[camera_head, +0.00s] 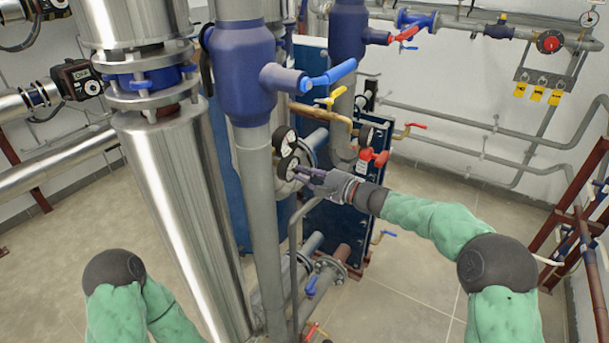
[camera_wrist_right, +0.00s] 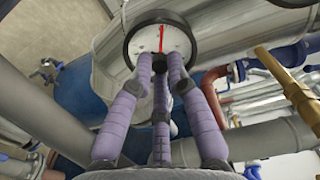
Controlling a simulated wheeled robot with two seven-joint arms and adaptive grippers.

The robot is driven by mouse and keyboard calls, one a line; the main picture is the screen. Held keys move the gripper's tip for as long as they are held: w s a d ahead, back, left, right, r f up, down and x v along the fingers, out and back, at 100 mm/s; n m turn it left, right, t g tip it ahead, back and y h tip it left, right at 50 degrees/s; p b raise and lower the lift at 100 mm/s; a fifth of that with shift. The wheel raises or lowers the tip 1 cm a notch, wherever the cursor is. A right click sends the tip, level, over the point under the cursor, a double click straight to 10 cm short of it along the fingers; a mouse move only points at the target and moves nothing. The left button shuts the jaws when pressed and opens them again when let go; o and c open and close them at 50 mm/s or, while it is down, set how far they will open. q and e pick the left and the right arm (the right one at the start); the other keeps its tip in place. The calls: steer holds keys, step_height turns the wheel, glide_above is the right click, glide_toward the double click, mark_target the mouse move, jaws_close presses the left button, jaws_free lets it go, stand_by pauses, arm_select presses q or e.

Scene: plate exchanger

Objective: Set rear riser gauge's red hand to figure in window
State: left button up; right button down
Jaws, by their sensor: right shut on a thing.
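A round gauge (camera_wrist_right: 178,38) with a black rim and white face fills the top of the right wrist view. Its red hand (camera_wrist_right: 161,38) points almost straight up in that picture. Figures and any window on the face are too small to read. In the head view two dark-rimmed gauges sit one above the other, the upper gauge (camera_head: 285,140) and the lower gauge (camera_head: 287,168). My right gripper (camera_head: 299,171) is at the lower one. In the wrist view its fingers (camera_wrist_right: 160,64) close around a small dark knob at the gauge's lower face. My left gripper is out of view.
A grey riser with a blue valve body (camera_head: 242,75) stands just left of the gauges. A yellow-handled valve (camera_head: 331,97) and a red valve (camera_head: 374,157) are close by, above and right of my right gripper. Open floor (camera_head: 420,270) lies to the right.

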steer(key=shift+f+m, duration=0.1)
steer(key=shift+m, duration=0.2)
steer(key=c, duration=1.5)
jaws_free()
steer(key=v, duration=1.2)
steer(key=shift+d, duration=0.1)
